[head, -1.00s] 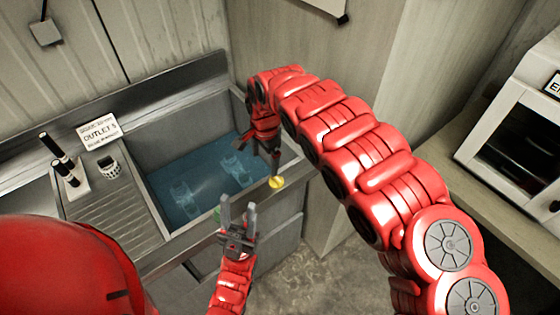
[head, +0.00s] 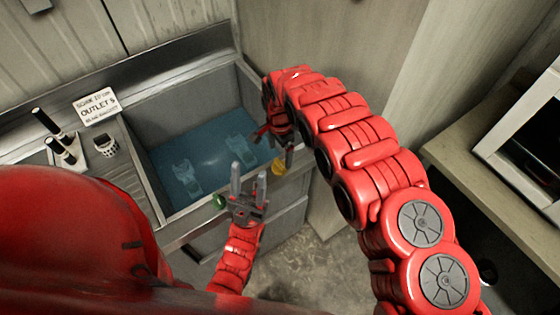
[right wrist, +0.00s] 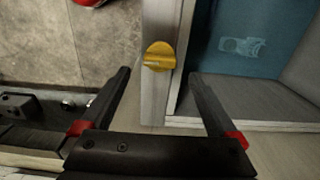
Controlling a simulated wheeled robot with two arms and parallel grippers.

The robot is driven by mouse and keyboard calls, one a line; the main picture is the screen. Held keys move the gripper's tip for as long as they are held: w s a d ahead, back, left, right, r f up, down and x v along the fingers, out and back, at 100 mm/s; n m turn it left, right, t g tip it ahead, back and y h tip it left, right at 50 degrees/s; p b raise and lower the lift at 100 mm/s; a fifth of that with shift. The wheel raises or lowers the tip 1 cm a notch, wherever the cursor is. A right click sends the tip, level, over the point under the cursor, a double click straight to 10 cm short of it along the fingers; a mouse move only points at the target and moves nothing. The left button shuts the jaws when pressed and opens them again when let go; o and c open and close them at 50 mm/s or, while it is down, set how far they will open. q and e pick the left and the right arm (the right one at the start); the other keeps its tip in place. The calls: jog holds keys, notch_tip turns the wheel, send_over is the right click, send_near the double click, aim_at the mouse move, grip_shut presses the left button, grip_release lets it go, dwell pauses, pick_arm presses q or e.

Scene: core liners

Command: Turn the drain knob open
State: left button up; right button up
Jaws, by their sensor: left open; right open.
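A yellow round knob (head: 279,168) sits on the sink's front rim, towards its right end. It also shows in the right wrist view (right wrist: 160,56), with a light bar or mark across its face. A green knob (head: 219,201) sits further left on the same front edge. I cannot read which one is the drain knob. My right gripper (head: 281,152) is open beside the yellow knob; in the right wrist view the knob lies ahead, between the spread fingers (right wrist: 160,76), with no visible contact. My left gripper (head: 249,172) is open and empty in front of the sink, between the knobs.
The sink basin (head: 175,130) holds blue water with pale objects under it. A ribbed drainboard (head: 122,170) is at left, with a black-handled stand (head: 67,152), a small cup (head: 105,146) and an "OUTLET" sign (head: 96,106). A white appliance (head: 525,130) stands at right on a counter.

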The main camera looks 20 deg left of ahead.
aim_at(280, 163)
notch_tip(280, 163, down, 5)
jog(key=shift+s+a+f, duration=0.1)
jog(key=shift+a, duration=0.05)
jog(key=shift+f, duration=0.5)
jog(key=shift+c, duration=0.2)
jog(key=c, duration=1.3)
jog(key=shift+c, duration=0.2)
